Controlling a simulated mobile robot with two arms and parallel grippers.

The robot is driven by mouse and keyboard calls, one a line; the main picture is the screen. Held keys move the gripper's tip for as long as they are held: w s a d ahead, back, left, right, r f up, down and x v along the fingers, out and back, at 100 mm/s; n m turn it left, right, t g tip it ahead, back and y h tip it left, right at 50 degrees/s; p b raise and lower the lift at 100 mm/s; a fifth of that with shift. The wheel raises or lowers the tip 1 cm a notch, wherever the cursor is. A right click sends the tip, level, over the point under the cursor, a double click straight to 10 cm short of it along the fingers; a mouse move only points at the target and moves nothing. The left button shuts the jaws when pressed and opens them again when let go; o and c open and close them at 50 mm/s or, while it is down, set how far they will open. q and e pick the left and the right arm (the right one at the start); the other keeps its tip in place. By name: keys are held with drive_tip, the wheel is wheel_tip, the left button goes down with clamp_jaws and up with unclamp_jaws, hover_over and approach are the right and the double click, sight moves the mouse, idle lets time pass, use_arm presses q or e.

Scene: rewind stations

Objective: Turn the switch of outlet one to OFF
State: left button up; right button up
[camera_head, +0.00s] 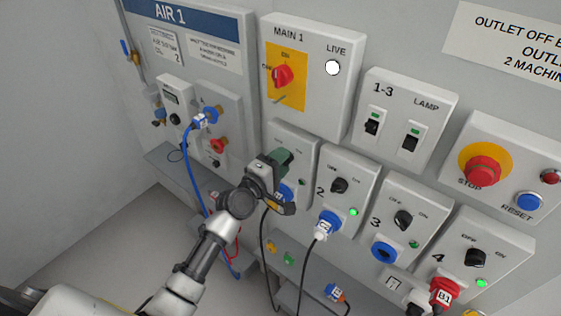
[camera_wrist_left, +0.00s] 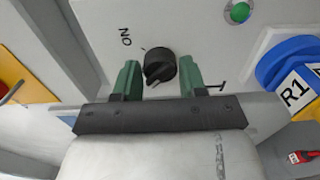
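Outlet one is the grey box (camera_head: 305,150) left of outlet 2 in the head view; my left gripper (camera_head: 284,158) is in front of it and hides its switch there. In the left wrist view the switch is a round black knob (camera_wrist_left: 160,66) on the pale box face, with an ON label, inverted in this picture, beside it. My left gripper (camera_wrist_left: 160,82) is open, its green fingers on either side of the knob with small gaps visible. Which way the knob points is hard to tell. A green lamp (camera_wrist_left: 239,11) and a blue plug marked R1 (camera_wrist_left: 297,88) are nearby. My right gripper is not in view.
Outlet boxes 2 (camera_head: 359,170), 3 (camera_head: 425,200) and 4 (camera_head: 508,238) stand close to the right. The MAIN 1 box (camera_head: 325,35) is above and the AIR 1 panel (camera_head: 225,70) is left. Cables hang below, including a blue hose (camera_head: 190,165).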

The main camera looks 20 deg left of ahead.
use_arm(q)
drive_tip(key=o, duration=0.3)
drive_tip(key=shift+o, duration=0.2)
drive_tip(key=b+v, duration=0.2)
drive_tip(key=v, duration=0.8)
drive_tip(key=shift+s, duration=0.35)
drive_tip(key=shift+a, duration=0.15)
